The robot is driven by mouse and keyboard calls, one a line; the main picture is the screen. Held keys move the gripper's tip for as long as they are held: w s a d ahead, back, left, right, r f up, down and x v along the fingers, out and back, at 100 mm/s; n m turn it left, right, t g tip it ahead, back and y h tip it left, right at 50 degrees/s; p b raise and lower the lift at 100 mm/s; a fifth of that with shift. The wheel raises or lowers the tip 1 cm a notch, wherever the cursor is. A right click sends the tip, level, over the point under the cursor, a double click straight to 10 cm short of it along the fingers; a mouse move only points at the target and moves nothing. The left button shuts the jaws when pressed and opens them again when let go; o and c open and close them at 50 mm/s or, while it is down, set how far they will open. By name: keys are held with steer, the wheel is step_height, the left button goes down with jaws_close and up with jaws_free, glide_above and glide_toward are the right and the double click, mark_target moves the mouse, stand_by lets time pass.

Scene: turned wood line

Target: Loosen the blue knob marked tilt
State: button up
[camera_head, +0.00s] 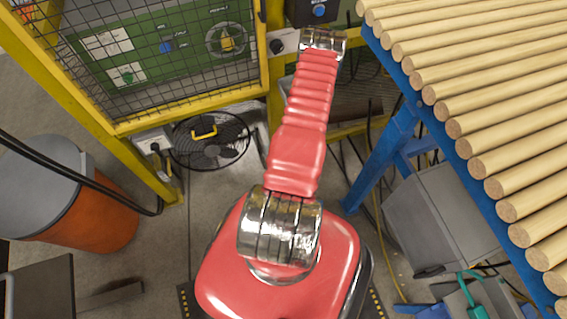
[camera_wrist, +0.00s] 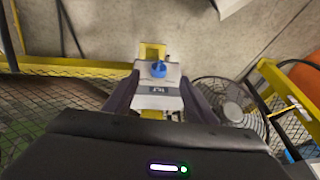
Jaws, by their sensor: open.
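The blue knob (camera_wrist: 159,68) stands on top of a small grey box in the wrist view. A dark label (camera_wrist: 158,90) on the box's near face appears to read TILT. My gripper (camera_wrist: 159,82) is open, with one dark finger on each side of the box. I see a gap between the fingers and the knob; whether they touch the box is unclear. In the head view my red arm reaches up toward the yellow frame, and my gripper cannot be made out there.
A yellow mesh guard (camera_head: 186,122) stands before a green panel (camera_head: 150,75) with another blue knob (camera_head: 166,47). A black fan (camera_head: 210,140) sits below. A blue-framed rack of wooden rods (camera_head: 490,110) is at right. An orange bin (camera_head: 98,215) stands at left.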

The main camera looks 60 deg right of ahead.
steer(key=shift+w+d+r, duration=0.2)
steer(key=shift+w+d, duration=0.15)
steer(key=shift+d, duration=0.05)
steer(key=shift+f, duration=0.1)
steer(key=shift+x, duration=6.85)
steer(key=shift+w+d, duration=0.15)
steer(key=shift+c, duration=0.5)
steer(key=c, duration=0.9)
steer(key=shift+c, duration=0.2)
